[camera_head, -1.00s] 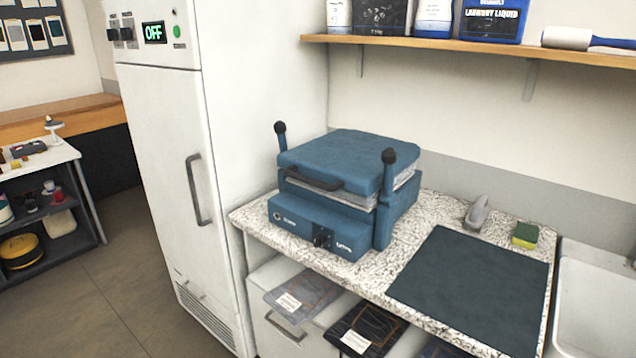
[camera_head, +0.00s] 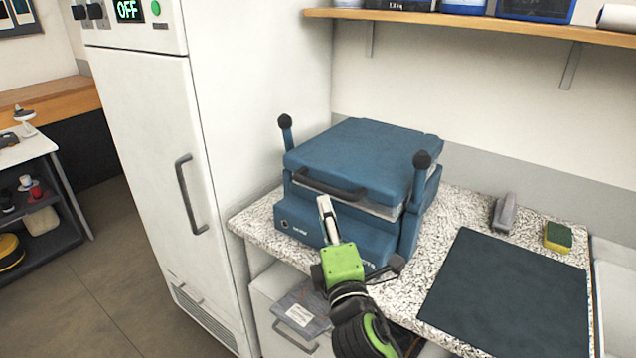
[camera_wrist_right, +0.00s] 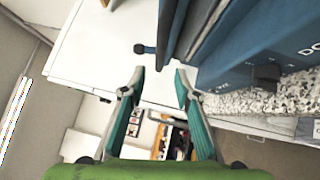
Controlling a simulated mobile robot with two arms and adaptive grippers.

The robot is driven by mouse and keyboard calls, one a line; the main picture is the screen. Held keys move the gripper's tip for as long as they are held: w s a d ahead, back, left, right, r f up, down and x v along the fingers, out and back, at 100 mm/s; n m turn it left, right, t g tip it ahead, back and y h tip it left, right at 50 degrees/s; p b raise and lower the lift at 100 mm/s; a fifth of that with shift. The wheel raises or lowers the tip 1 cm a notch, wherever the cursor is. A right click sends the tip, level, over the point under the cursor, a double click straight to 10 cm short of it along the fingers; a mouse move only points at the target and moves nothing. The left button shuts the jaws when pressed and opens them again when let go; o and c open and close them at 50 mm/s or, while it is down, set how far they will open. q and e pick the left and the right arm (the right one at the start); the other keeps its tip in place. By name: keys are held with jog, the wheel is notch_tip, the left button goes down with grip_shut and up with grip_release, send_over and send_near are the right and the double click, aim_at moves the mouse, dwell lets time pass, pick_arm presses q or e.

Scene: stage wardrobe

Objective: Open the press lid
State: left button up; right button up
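The blue press (camera_head: 300,225) stands on a speckled counter. Its lid (camera_head: 360,152) is down, with a black bar handle (camera_head: 330,188) along its front edge. Upright levers with dark ball tops stand at the left (camera_head: 285,122) and right (camera_head: 422,160) of the press. My right gripper (camera_head: 324,204) is in front of the press, with its fingertips just below the handle in the picture; I cannot tell whether they touch it. In the right wrist view the gripper (camera_wrist_right: 160,72) is open with nothing between its fingers, and the press (camera_wrist_right: 270,45) is at the upper right. My left gripper is not in view.
A tall white cabinet (camera_head: 150,150) stands close on the left of the press. A dark mat (camera_head: 510,290), a grey object (camera_head: 504,212) and a sponge (camera_head: 558,237) lie on the counter to the right. A wooden shelf (camera_head: 470,20) hangs above.

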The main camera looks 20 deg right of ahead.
aim_at(318, 186)
jog(key=w, duration=0.3)
jog(key=w+p, duration=0.1)
jog(key=w, duration=0.2)
jog(key=w+d+r, duration=0.1)
jog(key=w, duration=0.2)
jog(key=shift+w, duration=0.3)
jog(key=shift+c, duration=0.5)
grip_shut()
